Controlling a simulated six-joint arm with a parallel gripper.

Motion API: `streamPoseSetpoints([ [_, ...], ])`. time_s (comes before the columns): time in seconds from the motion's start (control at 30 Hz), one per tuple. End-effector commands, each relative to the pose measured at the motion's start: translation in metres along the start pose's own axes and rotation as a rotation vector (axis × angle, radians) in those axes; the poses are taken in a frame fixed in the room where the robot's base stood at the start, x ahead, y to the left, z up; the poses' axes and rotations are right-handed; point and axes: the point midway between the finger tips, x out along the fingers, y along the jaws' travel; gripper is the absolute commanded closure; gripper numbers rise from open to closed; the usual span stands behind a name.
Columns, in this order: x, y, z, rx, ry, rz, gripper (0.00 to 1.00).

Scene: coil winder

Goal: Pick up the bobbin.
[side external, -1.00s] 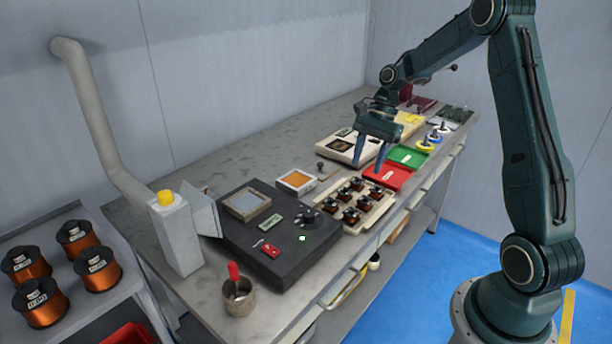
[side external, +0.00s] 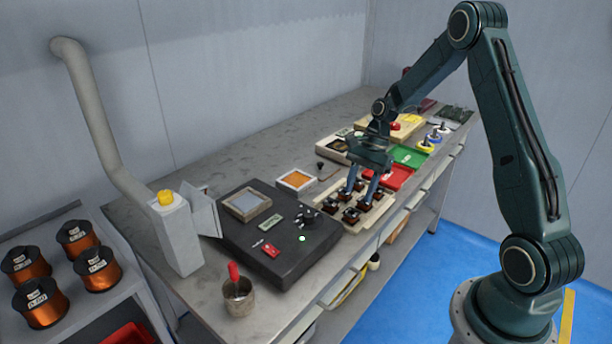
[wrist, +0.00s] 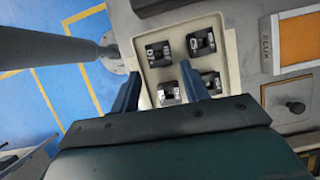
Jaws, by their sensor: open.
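Several dark bobbins with copper-brown sides stand in a cream tray (side external: 362,230) on the bench. One bobbin (side external: 350,215) sits near the tray's front, left of my gripper in the side view. My gripper (side external: 358,197) is open and points down over the tray's far part, with its fingers partly hiding the bobbins there. In the wrist view, one bobbin (wrist: 168,93) shows between the fingers of my gripper (wrist: 160,72). Another bobbin (wrist: 159,54) lies just past the fingertips, and a third (wrist: 201,43) is to its right. I see no bobbin held; contact cannot be told.
A black winder base (side external: 275,236) stands left of the tray. A red tray (side external: 398,177) and a green tray (side external: 410,154) lie beyond it. An orange-topped flux box (side external: 295,181) and a small dark knob (side external: 320,165) are behind the tray.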

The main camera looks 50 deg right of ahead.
Motion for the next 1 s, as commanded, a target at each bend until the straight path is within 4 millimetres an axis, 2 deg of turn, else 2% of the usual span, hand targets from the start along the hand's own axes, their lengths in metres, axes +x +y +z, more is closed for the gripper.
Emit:
streamPoseSetpoints([
  [0.13,0.012,0.0,0.0,0.0,0.0,0.001,0.55],
  [0.47,0.017,0.001,0.0,0.0,0.0,0.001,0.55],
  [0.83,0.055,0.002,0.0,0.0,-0.001,0.002,0.55],
  [1.0,0.065,0.001,0.0,0.0,0.001,0.0,0.55],
])
